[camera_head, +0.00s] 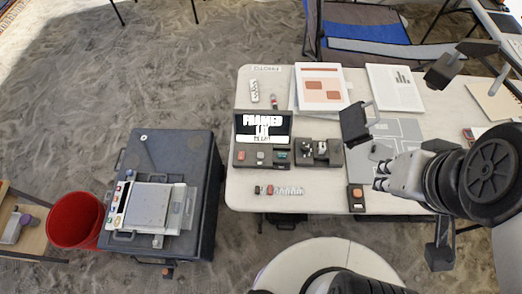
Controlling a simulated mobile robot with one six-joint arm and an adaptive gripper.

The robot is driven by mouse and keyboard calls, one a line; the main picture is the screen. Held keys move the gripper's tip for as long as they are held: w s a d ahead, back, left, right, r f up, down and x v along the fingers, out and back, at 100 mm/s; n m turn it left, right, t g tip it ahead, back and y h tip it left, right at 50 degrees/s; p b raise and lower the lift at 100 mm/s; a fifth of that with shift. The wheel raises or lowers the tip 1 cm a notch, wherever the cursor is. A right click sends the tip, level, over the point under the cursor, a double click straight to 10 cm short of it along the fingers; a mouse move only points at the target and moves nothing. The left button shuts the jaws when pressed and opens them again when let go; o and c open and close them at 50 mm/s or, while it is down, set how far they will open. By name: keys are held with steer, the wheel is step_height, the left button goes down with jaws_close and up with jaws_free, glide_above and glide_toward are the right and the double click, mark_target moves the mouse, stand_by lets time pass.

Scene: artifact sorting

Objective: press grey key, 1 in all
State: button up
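A dark console (262,140) with a lit screen reading roughly "FRAMED UP" stands on the white table. Along its front edge are a red key (241,155), a grey key (261,156) and a teal key (282,155). The grey key is in the middle and nothing covers it. My gripper (379,176) is at the right, over the table, well to the right of the console and apart from the keys.
Beside the console is a dark tray (318,160) with small items. A row of small pieces (280,190) lies in front. A small dark box with an orange top (356,197) sits near the front edge. Papers (322,88) lie behind. A dark cabinet (203,160) and red bin (75,220) stand left.

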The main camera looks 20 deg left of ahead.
jaws_close()
stand_by(1.2)
